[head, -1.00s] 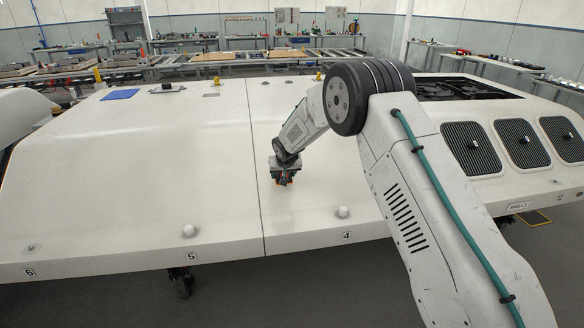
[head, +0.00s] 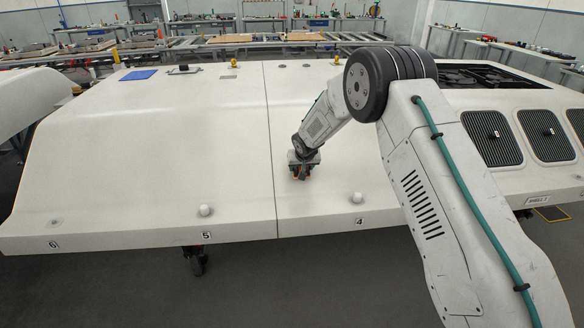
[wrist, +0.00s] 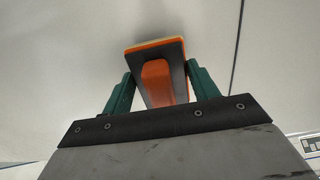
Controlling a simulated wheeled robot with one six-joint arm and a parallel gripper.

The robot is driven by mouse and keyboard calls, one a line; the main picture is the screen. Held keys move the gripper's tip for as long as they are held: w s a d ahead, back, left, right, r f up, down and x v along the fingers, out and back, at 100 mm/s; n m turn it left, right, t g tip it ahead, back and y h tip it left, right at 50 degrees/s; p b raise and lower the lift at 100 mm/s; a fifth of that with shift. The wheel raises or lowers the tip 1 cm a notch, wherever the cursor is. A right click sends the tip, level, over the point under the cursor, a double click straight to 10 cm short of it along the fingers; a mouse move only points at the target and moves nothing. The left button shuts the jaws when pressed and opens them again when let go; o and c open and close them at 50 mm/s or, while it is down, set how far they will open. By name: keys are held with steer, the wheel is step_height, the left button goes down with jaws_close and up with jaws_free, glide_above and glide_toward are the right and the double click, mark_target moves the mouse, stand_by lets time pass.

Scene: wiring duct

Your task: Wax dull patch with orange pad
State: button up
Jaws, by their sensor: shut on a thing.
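My gripper (wrist: 158,90) is shut on the orange pad (wrist: 156,50), with its green fingers on either side of the orange grip. The pad has a dark backing plate and a thin yellowish-orange layer at its far edge. In the head view my gripper (head: 301,174) is low over the white panel (head: 170,150), just right of the seam between sections 5 and 4. The pad's face is against or very close to the panel; I cannot tell which. No dull patch can be made out on the panel in either view.
White knobs stand near the front edge, one above label 5 (head: 205,210) and one above label 4 (head: 357,197). A blue sheet (head: 139,75) lies at the back left. Dark vent grilles (head: 492,138) are at right. The panel left of the seam is mostly clear.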

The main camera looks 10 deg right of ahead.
steer(key=d, duration=0.8)
steer(key=shift+d, duration=0.3)
steer(key=w+r, duration=0.2)
steer(key=w, duration=0.1)
steer(key=w+r, duration=0.1)
steer(key=w, duration=0.1)
steer(key=shift+w+r, duration=0.2)
steer(key=shift+w, duration=0.05)
steer(key=shift+w+r, duration=0.45)
steer(key=shift+w, duration=0.2)
steer(key=o, duration=0.4)
steer(key=shift+c, duration=0.2)
steer(key=c, duration=0.4)
steer(key=shift+c, duration=0.2)
